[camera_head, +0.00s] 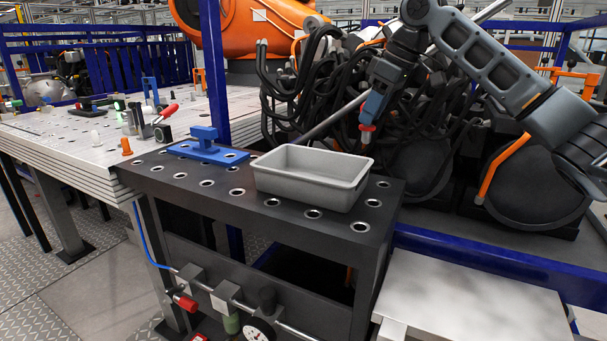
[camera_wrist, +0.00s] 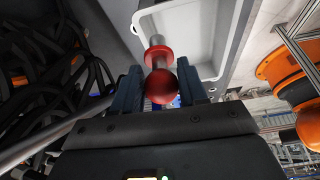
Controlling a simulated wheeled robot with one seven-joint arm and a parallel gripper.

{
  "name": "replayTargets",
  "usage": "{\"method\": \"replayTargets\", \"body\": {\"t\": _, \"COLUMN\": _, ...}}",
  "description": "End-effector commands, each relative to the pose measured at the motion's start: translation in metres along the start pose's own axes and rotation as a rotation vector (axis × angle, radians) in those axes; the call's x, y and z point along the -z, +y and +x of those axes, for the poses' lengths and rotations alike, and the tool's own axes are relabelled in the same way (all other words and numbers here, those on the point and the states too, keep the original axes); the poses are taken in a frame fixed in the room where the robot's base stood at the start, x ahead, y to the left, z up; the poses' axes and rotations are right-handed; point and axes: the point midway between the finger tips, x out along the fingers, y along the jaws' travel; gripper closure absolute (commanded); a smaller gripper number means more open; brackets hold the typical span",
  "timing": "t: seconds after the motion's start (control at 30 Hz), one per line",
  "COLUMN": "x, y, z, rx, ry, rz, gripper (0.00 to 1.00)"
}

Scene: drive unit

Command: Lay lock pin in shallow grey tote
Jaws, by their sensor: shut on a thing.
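The shallow grey tote (camera_head: 315,178) stands on the dark perforated bench and is empty in the head view. It also shows at the top of the wrist view (camera_wrist: 225,62). The lock pin (camera_head: 367,128), with a red knob, hangs below the fingers. In the wrist view the lock pin (camera_wrist: 159,85) shows a red ball and a red collar between the two blue fingers (camera_wrist: 160,88), which are shut on it.
The dark bench (camera_head: 225,195) has rows of holes. A blue fixture (camera_head: 207,148) stands left of the tote. A pale perforated table (camera_head: 70,145) with clamps is farther left. Thick black cables (camera_head: 320,85) and a grey rod crowd the space behind the tote.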

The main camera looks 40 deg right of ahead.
Motion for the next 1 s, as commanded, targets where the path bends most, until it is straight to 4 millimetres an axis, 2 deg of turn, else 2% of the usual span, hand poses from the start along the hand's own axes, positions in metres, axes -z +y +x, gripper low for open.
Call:
{"method": "replayTargets", "body": {"t": 0.17, "x": 0.008, "y": -0.008, "z": 0.011, "rx": 0.001, "ry": -0.002, "rz": -0.002, "gripper": 0.96}}
{"method": "replayTargets", "body": {"t": 0.5, "x": 0.047, "y": -0.045, "z": 0.072, "rx": 0.001, "ry": -0.002, "rz": -0.002, "gripper": 0.96}}
{"method": "replayTargets", "body": {"t": 0.63, "x": 0.058, "y": -0.055, "z": 0.09, "rx": 0.001, "ry": -0.001, "rz": -0.001, "gripper": 0.96}}
{"method": "replayTargets", "body": {"t": 0.8, "x": 0.064, "y": -0.061, "z": 0.102, "rx": 0.0, "ry": 0.0, "rz": 0.0, "gripper": 0.96}}
{"method": "replayTargets", "body": {"t": 1.0, "x": 0.055, "y": -0.061, "z": 0.123, "rx": 0.0, "ry": -0.002, "rz": 0.002, "gripper": 0.96}}
